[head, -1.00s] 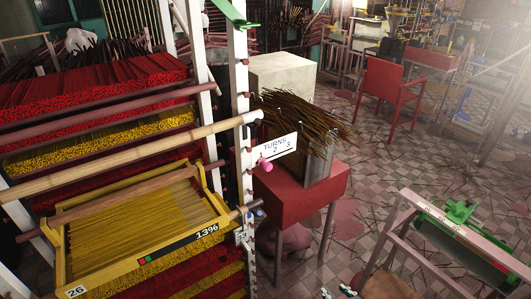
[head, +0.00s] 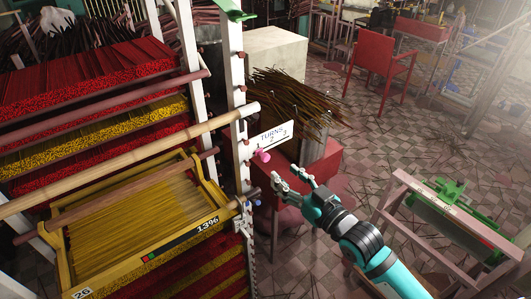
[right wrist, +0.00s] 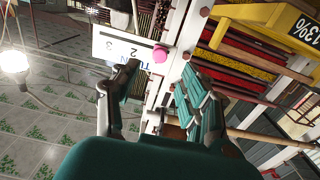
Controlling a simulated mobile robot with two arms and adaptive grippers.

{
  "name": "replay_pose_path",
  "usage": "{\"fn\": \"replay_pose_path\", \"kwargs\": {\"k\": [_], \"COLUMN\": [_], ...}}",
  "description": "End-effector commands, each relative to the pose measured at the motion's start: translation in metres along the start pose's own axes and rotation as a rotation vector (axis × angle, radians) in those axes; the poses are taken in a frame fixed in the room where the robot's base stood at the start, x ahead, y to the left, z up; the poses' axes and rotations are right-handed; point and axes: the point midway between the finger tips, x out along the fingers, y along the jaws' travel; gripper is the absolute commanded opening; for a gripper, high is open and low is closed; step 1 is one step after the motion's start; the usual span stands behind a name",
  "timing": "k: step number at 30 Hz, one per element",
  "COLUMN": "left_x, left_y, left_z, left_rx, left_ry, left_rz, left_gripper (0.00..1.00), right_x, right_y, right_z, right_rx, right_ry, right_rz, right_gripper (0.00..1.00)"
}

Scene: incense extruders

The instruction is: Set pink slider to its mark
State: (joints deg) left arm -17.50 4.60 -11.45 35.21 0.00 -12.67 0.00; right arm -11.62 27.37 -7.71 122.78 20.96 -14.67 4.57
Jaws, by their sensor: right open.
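The pink slider (head: 262,156) is a small round knob at the left end of a white scale plate (head: 272,137) marked TURNS 1 2 3. The knob sits near the 1, on the side of the white rack post. My right gripper (head: 292,175) is open and empty, a little below and to the right of the knob. In the right wrist view the pink slider (right wrist: 160,54) shows beyond and between the open fingers (right wrist: 155,85), not touching them. The plate (right wrist: 125,45) appears upside down there, partly hidden by a finger. My left gripper is not in view.
A wooden pole (head: 130,158) ends close to the plate. A red table (head: 318,165) with a bundle of brown sticks (head: 290,98) stands behind the gripper. A green-topped stand (head: 455,210) is at right.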

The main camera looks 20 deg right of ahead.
Motion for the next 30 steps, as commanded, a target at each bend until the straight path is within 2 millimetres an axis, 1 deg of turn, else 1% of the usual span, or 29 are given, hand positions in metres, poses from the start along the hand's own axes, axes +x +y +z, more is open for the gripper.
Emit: {"fn": "replay_pose_path", "kwargs": {"k": [1,6,9,12,18,26,30], "left_x": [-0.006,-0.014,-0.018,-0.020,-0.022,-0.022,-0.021], "left_y": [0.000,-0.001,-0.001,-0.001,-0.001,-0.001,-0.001], "left_z": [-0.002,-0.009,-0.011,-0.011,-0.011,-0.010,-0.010], "left_rx": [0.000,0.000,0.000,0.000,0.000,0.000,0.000], "left_ry": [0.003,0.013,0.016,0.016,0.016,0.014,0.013], "left_rz": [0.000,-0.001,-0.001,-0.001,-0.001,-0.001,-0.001], "left_gripper": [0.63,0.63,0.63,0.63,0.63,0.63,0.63], "right_x": [0.013,0.049,0.065,0.078,0.089,0.090,0.090], "right_y": [0.000,0.000,0.000,0.000,0.000,0.000,0.000], "right_z": [-0.005,-0.004,-0.003,-0.002,0.000,0.000,0.000], "right_rx": [0.001,0.001,0.000,0.001,-0.001,-0.001,-0.001], "right_ry": [0.004,0.002,0.002,0.002,0.000,0.000,0.000], "right_rz": [0.000,0.001,0.000,0.000,0.000,0.000,0.000], "right_gripper": [0.45,0.45,0.45,0.45,0.45,0.45,0.27]}}
